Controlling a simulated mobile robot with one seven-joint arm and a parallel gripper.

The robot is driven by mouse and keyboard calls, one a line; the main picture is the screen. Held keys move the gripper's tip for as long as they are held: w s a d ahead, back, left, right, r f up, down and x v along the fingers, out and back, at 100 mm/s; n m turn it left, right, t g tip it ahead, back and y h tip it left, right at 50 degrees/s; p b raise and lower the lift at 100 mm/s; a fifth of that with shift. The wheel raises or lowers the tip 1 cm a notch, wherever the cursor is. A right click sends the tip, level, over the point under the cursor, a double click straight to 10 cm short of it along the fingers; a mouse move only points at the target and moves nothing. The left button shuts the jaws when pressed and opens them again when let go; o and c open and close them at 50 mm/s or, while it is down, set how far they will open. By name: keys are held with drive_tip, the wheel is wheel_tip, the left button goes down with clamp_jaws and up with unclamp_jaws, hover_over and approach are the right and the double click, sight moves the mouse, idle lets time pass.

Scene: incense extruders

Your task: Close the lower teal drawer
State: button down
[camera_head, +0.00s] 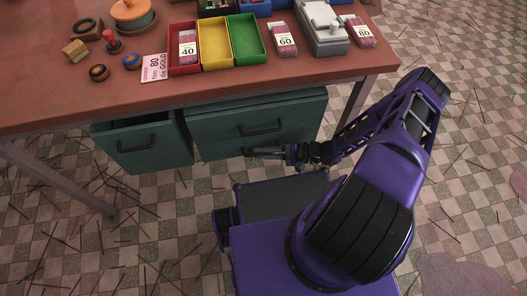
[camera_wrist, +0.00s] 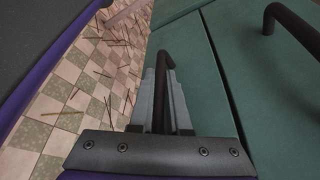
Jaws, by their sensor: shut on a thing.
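The lower teal drawer (camera_wrist: 202,85) shows in the wrist view as a narrow teal front beside a larger teal front. A thin seam runs between the two. My gripper (camera_wrist: 163,88) is shut on a dark bar handle (camera_wrist: 164,60) at the lower drawer's front. In the head view my gripper (camera_head: 252,152) reaches in from the right, below the upper drawer's handle (camera_head: 262,128). The upper teal drawer (camera_head: 220,127) looks shut. The lower front is partly hidden by my gripper in the head view, and I cannot tell how far it stands out.
The tabletop (camera_head: 60,100) above holds red, yellow and green trays (camera_head: 247,58), packets and a grey device (camera_head: 322,30). The tiled floor (camera_head: 150,230) is strewn with thin sticks. A table leg (camera_head: 360,105) stands right.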

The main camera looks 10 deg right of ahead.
drive_tip(key=c, duration=1.1)
unclamp_jaws()
drive_tip(key=shift+w+d, duration=0.1)
drive_tip(key=shift+w, duration=0.3)
drive_tip(key=shift+o, duration=1.1)
drive_tip(key=shift+s, duration=0.1)
drive_tip(key=shift+s, duration=0.1)
drive_tip(key=v, duration=1.7)
drive_tip(key=shift+d, duration=0.15)
